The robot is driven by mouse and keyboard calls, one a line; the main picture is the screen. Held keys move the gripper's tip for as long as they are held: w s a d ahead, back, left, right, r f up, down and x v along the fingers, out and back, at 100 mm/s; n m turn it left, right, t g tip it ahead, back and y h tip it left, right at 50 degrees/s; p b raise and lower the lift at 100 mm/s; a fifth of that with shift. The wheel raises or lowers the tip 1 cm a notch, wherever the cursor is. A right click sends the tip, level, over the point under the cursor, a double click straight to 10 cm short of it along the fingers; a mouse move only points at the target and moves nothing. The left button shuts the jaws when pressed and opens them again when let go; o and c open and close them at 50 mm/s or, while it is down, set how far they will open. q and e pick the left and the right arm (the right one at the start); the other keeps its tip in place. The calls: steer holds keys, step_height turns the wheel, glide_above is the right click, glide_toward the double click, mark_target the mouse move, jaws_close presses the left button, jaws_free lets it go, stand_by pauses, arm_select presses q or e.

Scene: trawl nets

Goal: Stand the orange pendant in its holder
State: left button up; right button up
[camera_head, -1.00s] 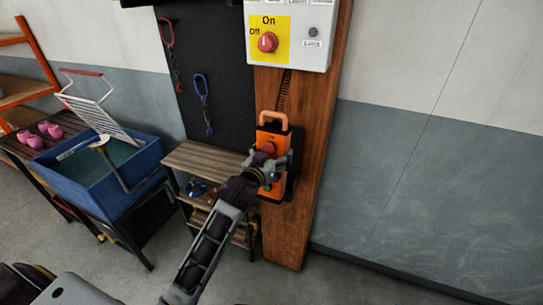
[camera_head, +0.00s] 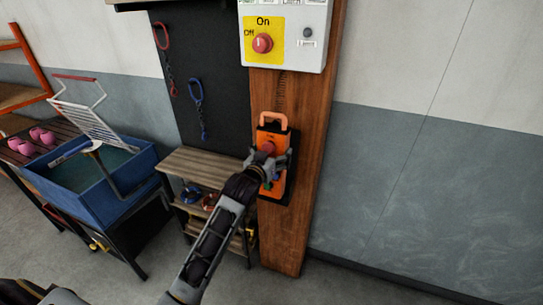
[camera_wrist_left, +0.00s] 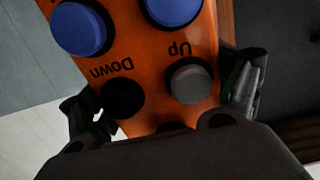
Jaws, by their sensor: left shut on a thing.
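The orange pendant (camera_head: 266,137) is upright against the wooden post, with its loop handle at the top and a red button on its face. A black holder (camera_head: 291,165) shows behind and beside it on the post; I cannot tell how deep the pendant sits in it. My left gripper (camera_head: 270,170) is shut on the pendant's lower half. In the left wrist view the orange pendant (camera_wrist_left: 150,65) fills the middle, with blue, grey and black buttons and "Up" and "Down" labels. The gripper's fingers (camera_wrist_left: 165,105) lie on both its sides. My right gripper is not in view.
A control box (camera_head: 284,35) with a red switch is above on the wooden post (camera_head: 281,235). A small slatted shelf (camera_head: 200,168) stands left of the post, below a dark board with hanging hooks. A blue tub (camera_head: 60,190) is further left. The wall at right is clear.

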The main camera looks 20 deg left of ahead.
arm_select(q)
steer(key=shift+w+f+b, duration=0.15)
steer(key=shift+w+b, duration=0.25)
steer(key=shift+w, duration=0.4)
steer(key=w+f+b, duration=0.5)
steer(key=w, duration=0.1)
steer(key=shift+d+f, duration=0.15)
steer(key=shift+f, duration=0.2)
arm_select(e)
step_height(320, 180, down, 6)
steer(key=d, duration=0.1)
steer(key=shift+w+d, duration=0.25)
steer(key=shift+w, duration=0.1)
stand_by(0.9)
arm_select(q)
steer(key=shift+s, duration=0.1)
stand_by(0.3)
